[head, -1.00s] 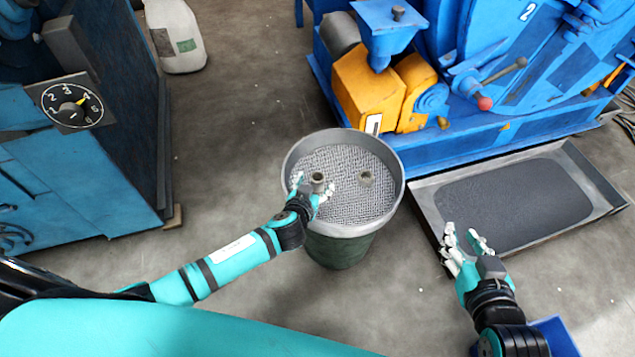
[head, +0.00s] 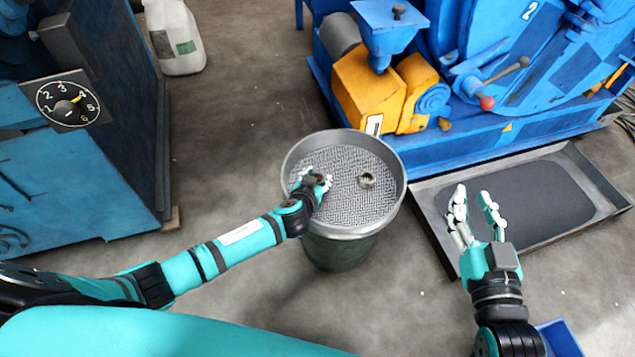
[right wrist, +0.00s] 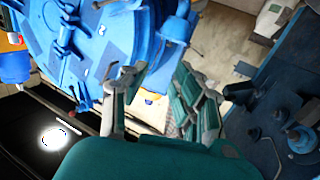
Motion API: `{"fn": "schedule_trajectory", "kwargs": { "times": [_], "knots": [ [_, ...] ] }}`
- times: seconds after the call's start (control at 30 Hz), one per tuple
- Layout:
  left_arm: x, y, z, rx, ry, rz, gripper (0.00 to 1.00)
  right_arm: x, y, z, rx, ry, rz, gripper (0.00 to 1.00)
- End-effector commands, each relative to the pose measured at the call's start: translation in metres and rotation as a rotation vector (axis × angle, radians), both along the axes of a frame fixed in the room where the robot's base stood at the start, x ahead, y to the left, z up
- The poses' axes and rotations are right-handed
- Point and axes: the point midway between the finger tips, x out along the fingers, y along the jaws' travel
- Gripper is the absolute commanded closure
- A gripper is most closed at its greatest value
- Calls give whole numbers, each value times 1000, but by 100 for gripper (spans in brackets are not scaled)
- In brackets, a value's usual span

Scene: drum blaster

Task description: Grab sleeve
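Two small grey-brown metal sleeves are on the grey mesh top of a round bucket (head: 352,228) in the head view. The right-hand sleeve (head: 367,180) lies clear of both hands, its open end showing. The left-hand sleeve (head: 318,177) is partly hidden by the fingers of my left gripper (head: 317,180), which are on both sides of it. I cannot tell whether they press on it. My right gripper (head: 475,200) is open and empty, right of the bucket and over the near edge of the tray. Its spread fingers also show in the right wrist view (right wrist: 153,100).
A shallow metal tray (head: 448,255) with dark fill lies right of the bucket. A blue machine (head: 440,150) with an orange housing (head: 368,90) stands behind. A blue cabinet with a dial (head: 68,100) is at left. A white canister (head: 176,38) stands at the back. Floor left of the bucket is clear.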

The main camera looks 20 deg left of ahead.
Motion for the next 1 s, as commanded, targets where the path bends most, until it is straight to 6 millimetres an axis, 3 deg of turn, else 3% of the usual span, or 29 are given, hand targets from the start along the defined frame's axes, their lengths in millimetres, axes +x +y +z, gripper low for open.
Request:
{"fn": "schedule_trajectory", "kwargs": {
  "times": [0.03, 0.23, 0.67, 1.0],
  "knots": [
    [0, 0, 0, 0, 0, 0, 75, 0, 0, 0, 0, 0, 0, 71],
    [0, 0, 0, 0, 0, 0, 100, 0, 0, 0, 0, 0, 0, 71],
    [1, 0, 5, -1, -2, 0, 100, 0, 0, -3, -6, 25, -1, 71],
    [0, 0, 33, -2, -3, 0, 100, -18, -13, -53, -78, 314, -20, 71]
  ]
}}
